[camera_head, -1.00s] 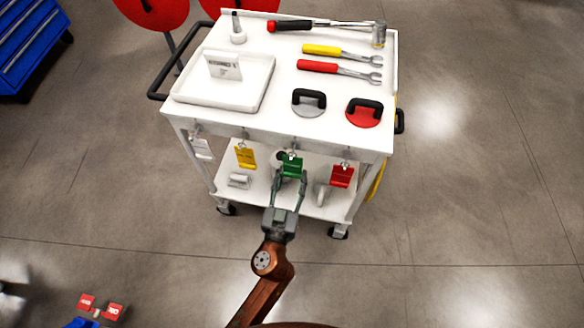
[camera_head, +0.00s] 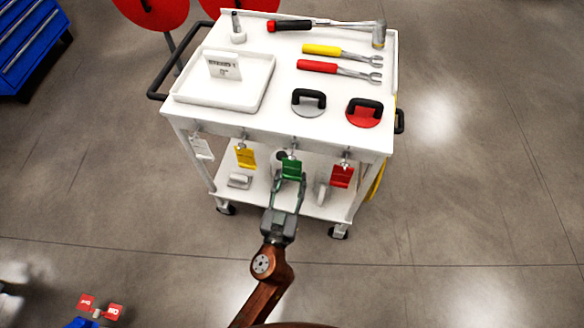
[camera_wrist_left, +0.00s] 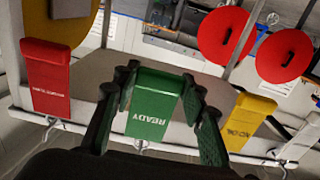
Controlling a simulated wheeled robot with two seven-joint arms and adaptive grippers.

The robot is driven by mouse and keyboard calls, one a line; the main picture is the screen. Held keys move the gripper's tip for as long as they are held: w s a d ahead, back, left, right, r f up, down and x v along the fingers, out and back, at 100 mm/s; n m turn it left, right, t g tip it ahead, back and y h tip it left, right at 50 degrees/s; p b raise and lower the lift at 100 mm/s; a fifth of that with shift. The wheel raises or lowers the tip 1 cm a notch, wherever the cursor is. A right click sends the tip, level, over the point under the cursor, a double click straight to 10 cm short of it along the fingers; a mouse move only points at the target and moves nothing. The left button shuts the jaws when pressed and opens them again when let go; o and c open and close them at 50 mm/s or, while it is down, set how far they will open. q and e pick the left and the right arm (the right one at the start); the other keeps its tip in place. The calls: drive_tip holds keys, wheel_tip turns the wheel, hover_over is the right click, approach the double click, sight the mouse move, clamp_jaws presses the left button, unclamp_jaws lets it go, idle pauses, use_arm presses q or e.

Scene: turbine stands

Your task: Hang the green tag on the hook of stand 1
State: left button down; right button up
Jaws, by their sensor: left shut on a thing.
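The green tag (camera_head: 291,169) hangs at the front edge of the white cart, on a small hook (camera_head: 293,147). In the left wrist view the green tag (camera_wrist_left: 154,104) reads "READY" and sits between my fingers. My left gripper (camera_head: 289,181) is shut on the tag's sides, and the tag is still at its hook. Red disc stands (camera_head: 152,12) show at the upper left; I cannot tell which is stand 1. Its hook is not clear. My right gripper is not in view.
On the same cart edge hang a yellow tag (camera_head: 246,158), a red tag (camera_head: 341,176) and a white tag (camera_head: 202,148). The cart top (camera_head: 270,112) holds a tray, tools and suction cups. A blue cabinet (camera_head: 30,45) stands at upper left. Floor on the right is clear.

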use_arm(q)
drive_tip(key=shift+s+a, duration=0.1)
drive_tip(key=shift+s, duration=0.15)
drive_tip(key=shift+v, duration=1.25)
